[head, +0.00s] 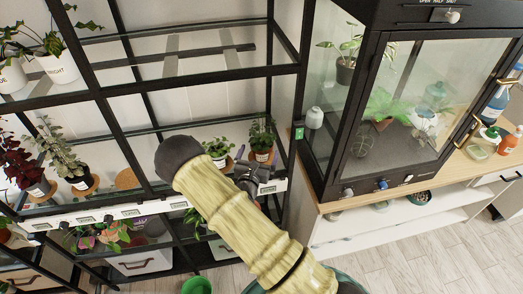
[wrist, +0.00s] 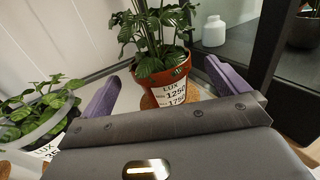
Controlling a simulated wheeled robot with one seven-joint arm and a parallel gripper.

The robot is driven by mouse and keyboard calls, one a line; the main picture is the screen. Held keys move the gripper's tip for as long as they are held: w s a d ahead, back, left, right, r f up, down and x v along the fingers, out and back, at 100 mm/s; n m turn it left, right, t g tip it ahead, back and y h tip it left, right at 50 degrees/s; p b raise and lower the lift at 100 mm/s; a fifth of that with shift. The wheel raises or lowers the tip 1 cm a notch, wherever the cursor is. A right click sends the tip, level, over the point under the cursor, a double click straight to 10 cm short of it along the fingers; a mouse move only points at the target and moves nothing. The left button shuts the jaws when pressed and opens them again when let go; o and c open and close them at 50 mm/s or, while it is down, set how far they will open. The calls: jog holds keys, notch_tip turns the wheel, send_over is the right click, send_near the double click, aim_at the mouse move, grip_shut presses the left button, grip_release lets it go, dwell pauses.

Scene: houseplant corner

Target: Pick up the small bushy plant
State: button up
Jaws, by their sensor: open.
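A bushy green plant in a terracotta pot (head: 262,155) stands on the shelf at the centre right in the head view. In the wrist view its pot (wrist: 165,86) has a white LUX label and sits on a cork mat (wrist: 149,102). A low leafy plant (head: 217,147) in a white pot stands to its left; its leaves also show at the left of the wrist view (wrist: 42,108). My gripper (wrist: 161,72) is open, its purple fingers either side of the terracotta pot in the picture, with nothing held. I cannot tell whether the pot is between the fingertips or beyond them.
A glass cabinet (head: 365,110) stands close on the right, with a small white jar (wrist: 214,31) beside the pot. Black shelf posts (head: 300,75) and glass shelves frame the space. An empty cork mat (head: 126,179) lies farther left. Dark red and green plants stand at the far left.

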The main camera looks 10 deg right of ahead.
aim_at(264, 138)
jog(key=p+x, duration=0.1)
jog(key=x, duration=0.2)
jog(key=shift+w+d+r, duration=0.1)
jog(key=shift+w+d, duration=0.15)
jog(key=shift+w, duration=0.1)
jog(key=shift+w+d, duration=0.1)
jog(key=shift+w, duration=0.25)
jog(key=c, duration=1.1)
notch_tip(264, 138, up, 9)
jog(key=shift+s+r+b, duration=0.15)
jog(key=shift+b, duration=0.6)
jog(key=shift+r, duration=0.25)
